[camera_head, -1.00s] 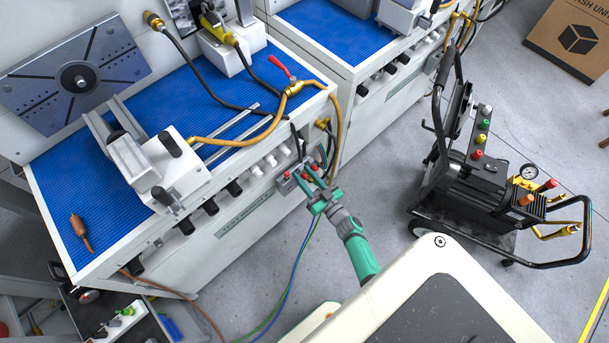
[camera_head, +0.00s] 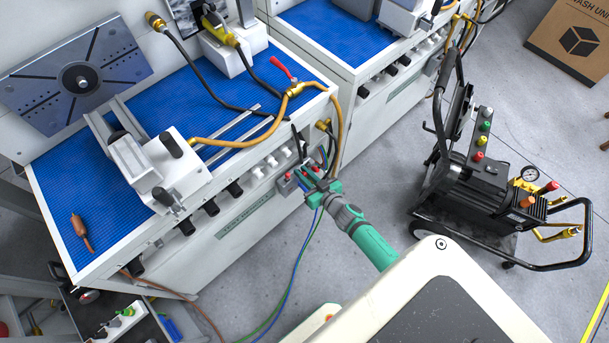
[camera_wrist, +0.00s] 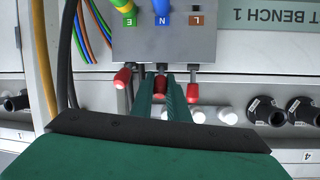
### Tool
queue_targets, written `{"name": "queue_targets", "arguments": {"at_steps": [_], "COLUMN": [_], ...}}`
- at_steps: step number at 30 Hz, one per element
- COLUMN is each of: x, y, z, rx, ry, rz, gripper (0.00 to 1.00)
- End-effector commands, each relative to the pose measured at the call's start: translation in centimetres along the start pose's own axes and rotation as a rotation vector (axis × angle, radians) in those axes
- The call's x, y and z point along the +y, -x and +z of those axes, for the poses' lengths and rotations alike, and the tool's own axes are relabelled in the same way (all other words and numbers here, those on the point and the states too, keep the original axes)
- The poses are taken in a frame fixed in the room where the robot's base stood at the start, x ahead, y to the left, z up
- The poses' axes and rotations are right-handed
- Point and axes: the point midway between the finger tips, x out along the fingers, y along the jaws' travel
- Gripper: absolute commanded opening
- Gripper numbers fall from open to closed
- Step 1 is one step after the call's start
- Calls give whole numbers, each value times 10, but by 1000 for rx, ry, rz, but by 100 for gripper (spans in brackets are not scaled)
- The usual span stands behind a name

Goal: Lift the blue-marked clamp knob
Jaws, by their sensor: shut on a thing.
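A grey terminal box (camera_wrist: 200,40) on the bench front has three sockets marked E, N and L. The middle socket holds a blue plug (camera_wrist: 161,8) above the blue N mark. Below it is the N clamp knob (camera_wrist: 160,82), a small red knob on a dark stem. My gripper (camera_wrist: 164,88) has its two green fingers shut on this knob, which is partly hidden between them. The red E knob (camera_wrist: 123,78) is just left of the fingers and the red L knob (camera_wrist: 193,93) just right. In the head view my gripper (camera_head: 311,182) reaches the box from the right.
Green, blue and orange cables (camera_wrist: 90,25) and a thick yellow hose (camera_wrist: 42,60) hang left of the box. Black knobs (camera_wrist: 265,112) line the bench front at right. A black wheeled pump cart (camera_head: 480,190) stands to the right, with open floor between.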

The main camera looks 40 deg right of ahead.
Motion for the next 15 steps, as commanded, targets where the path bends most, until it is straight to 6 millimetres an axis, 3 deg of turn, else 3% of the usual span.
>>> {"name": "queue_targets", "arguments": {"at_steps": [15], "x": [-5], "y": [-15], "z": [-17], "rx": [-396], "ry": [47], "rz": [63], "gripper": [0]}}
